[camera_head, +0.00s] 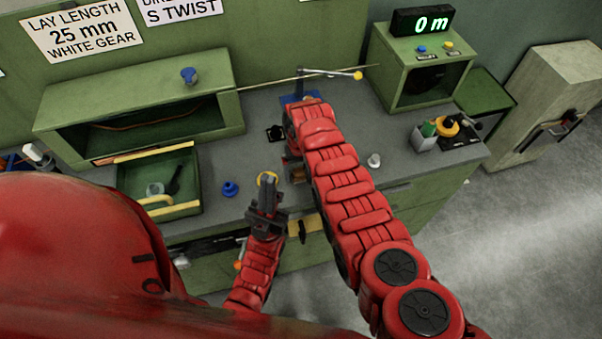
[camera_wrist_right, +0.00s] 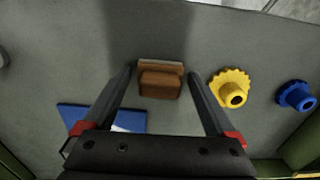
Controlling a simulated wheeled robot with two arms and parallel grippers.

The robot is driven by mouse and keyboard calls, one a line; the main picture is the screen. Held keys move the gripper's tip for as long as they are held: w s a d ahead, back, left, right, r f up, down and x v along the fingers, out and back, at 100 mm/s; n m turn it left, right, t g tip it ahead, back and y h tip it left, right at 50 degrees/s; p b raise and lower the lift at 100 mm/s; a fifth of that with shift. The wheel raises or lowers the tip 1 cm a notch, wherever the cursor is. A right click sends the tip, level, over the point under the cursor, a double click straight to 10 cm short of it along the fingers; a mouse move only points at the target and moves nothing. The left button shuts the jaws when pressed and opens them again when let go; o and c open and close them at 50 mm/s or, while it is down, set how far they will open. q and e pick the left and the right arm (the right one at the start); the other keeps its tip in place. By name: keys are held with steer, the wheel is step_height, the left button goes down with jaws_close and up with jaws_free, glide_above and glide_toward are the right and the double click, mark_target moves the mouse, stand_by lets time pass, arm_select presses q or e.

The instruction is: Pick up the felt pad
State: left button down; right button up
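The felt pad (camera_wrist_right: 160,82) looks like a small brown block with a paler edge, lying on the grey bench top. My right gripper (camera_wrist_right: 160,74) is open above it, with one finger on each side and a visible gap to both. In the head view the right forearm hides most of the pad and the right fingers. My left gripper (camera_head: 268,193) is over the bench's front edge, just in front of a yellow gear (camera_head: 267,177). Its fingers look close together, but I cannot tell whether they are shut.
A blue gear (camera_head: 230,188) stands left of the yellow one. A green drawer tray (camera_head: 187,203) is at the left. A grey conical piece (camera_head: 374,160) and a cup of tools (camera_head: 424,137) are at the right.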

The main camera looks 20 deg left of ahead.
steer(key=c, duration=1.2)
steer(key=shift+o, duration=0.2)
steer(key=shift+r, duration=0.1)
